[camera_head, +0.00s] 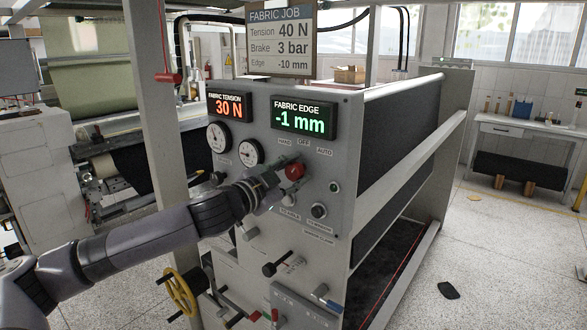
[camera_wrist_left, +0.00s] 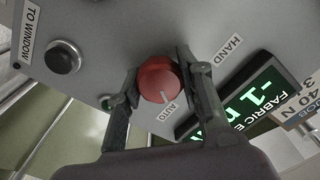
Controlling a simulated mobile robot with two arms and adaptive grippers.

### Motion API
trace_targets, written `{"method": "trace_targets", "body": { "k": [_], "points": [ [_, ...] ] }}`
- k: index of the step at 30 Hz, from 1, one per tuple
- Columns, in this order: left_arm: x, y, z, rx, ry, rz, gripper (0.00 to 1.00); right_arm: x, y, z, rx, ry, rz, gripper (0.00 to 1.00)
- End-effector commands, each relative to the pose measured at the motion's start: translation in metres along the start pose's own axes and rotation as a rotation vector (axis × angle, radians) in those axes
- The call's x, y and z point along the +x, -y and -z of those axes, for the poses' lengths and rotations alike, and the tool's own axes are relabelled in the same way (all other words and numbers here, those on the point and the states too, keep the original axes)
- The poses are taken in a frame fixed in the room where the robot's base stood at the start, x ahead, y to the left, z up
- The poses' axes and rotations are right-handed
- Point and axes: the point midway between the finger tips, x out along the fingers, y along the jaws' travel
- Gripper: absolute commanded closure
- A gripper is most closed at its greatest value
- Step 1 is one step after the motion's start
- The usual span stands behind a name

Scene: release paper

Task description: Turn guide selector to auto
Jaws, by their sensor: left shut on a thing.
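The guide selector is a red round knob (camera_head: 294,171) on the grey machine panel, below the labels HAND, OFF and AUTO. My left gripper (camera_head: 273,180) reaches it from the left and is shut on it. In the left wrist view, the fingers (camera_wrist_left: 158,86) stand on both sides of the red knob (camera_wrist_left: 156,76). The white mark on the knob points toward the AUTO label (camera_wrist_left: 169,112). The HAND label (camera_wrist_left: 229,51) lies farther right, and OFF is hidden there. My right gripper is not in view.
The fabric edge display (camera_head: 303,117) reads -1 mm and the tension display (camera_head: 230,107) reads 30 N. A job sign (camera_head: 281,40) stands above. A black push button (camera_head: 318,211) and a lever (camera_head: 277,264) are below the knob. Open floor lies to the right.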

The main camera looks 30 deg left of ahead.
Motion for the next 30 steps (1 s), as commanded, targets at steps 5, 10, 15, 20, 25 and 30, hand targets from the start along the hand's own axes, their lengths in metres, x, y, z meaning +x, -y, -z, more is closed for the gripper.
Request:
{"method": "trace_targets", "body": {
  "k": [5,10,15,20,25,30],
  "points": [
    [0.0,0.0005,0.0005,0.107,0.001,0.0,0.94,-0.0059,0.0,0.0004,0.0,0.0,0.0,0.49],
    [0.0,0.0,0.0001,0.174,0.001,0.0,0.94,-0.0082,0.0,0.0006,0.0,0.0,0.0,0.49],
    [0.0,-0.0005,-0.0003,0.208,0.001,-0.001,0.94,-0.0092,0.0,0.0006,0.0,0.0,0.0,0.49],
    [0.0,-0.0007,-0.0004,0.219,0.0,-0.001,0.94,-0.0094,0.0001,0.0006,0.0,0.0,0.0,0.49],
    [0.0,-0.0007,-0.0004,0.219,0.0,-0.001,0.94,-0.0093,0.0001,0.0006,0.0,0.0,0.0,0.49],
    [0.0,-0.0008,-0.0004,0.218,0.0,-0.001,0.63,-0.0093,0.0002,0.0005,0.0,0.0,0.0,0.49]
  ]
}}
